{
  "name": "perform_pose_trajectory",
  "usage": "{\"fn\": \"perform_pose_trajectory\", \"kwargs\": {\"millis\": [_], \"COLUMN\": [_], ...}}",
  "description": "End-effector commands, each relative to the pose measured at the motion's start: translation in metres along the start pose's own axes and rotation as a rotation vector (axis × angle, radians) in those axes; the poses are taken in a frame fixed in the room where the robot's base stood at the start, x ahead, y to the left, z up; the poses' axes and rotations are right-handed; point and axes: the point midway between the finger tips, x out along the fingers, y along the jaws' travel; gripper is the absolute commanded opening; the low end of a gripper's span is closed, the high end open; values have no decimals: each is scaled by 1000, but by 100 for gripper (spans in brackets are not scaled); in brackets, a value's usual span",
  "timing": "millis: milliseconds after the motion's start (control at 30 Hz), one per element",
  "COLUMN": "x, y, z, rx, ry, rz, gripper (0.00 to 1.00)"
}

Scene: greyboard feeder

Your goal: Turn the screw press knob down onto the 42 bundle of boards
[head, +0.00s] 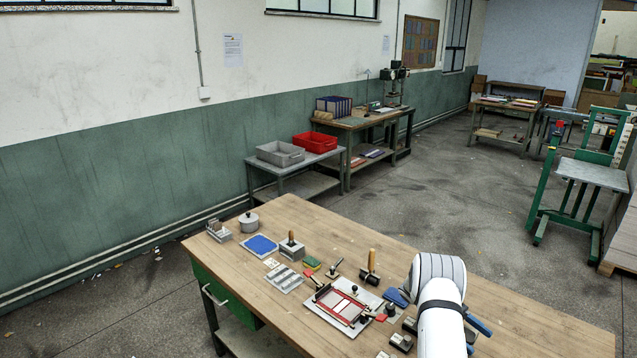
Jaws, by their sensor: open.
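I cannot single out the screw press knob or the 42 bundle of boards; no number is readable at this size. Small dark knobs stand on the pale plate with a red frame (318,304) on the wooden workbench. A grey block with an upright brown-and-black handle (291,241) stands farther back on the bench. My white arm reaches over the right part of the bench and hides what is behind it.
The bench (500,290) also holds a blue mat (260,245), a round grey pot (249,222), a wooden-handled roller (371,265) and small dark blocks (402,342). Its right end is clear. A side table behind carries a grey crate (280,153) and a red crate (315,142).

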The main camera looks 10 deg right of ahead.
Motion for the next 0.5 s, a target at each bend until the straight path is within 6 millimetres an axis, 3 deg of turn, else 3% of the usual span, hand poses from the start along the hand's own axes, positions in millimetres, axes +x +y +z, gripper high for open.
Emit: {"fn": "perform_pose_trajectory", "kwargs": {"millis": [67, 267, 400, 500], "x": [-8, -44, -87, -123], "y": [-4, -54, -82, -89], "z": [-15, -61, -108, -144], "rx": [16, 168, 242, 263], "ry": [-35, -227, -378, -480], "rz": [-50, -431, -753, -982], "gripper": [66, 66, 66, 66]}}
